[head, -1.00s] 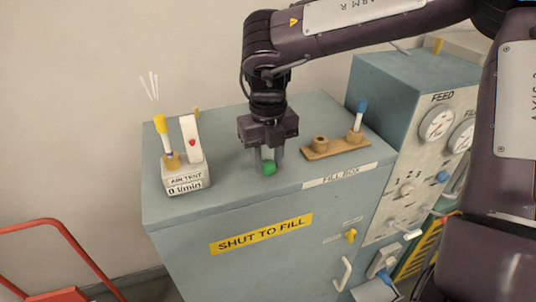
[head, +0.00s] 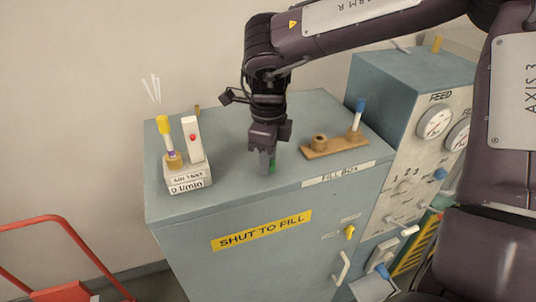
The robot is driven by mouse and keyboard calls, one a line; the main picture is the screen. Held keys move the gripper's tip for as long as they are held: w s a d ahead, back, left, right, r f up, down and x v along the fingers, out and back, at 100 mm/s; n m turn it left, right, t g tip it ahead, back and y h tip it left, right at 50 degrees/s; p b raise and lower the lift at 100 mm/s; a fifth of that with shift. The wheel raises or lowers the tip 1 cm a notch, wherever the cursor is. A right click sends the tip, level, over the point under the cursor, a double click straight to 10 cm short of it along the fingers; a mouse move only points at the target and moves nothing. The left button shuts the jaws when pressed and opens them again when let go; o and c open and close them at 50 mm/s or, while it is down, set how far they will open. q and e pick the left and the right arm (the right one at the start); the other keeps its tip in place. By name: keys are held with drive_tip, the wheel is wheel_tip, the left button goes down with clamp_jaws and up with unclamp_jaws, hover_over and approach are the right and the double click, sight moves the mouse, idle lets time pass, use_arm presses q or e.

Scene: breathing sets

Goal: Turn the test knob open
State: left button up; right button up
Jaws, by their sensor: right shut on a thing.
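My right gripper (head: 266,168) points straight down at the top of the grey-blue fill box (head: 226,188), near its front edge. The air test unit (head: 187,180) stands on the box top at the left and reads 0 l/min. A yellow-capped tube (head: 166,138) stands upright on it. My left gripper is out of view.
A wooden rack (head: 330,148) with a blue-capped tube (head: 357,113) lies right of the gripper. The gauge cabinet (head: 420,150) stands farther right. A red rail (head: 85,252) is at lower left. The box top between gripper and test unit is clear.

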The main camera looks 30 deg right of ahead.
drive_tip(key=shift+n, duration=0.8)
drive_tip(key=shift+f, duration=0.1)
drive_tip(key=o, duration=1)
drive_tip(key=shift+c, duration=0.2)
drive_tip(key=shift+r, duration=0.25)
wheel_tip(320, 180, up, 7)
drive_tip(key=shift+r+b, duration=0.2)
drive_tip(key=shift+b, duration=0.4)
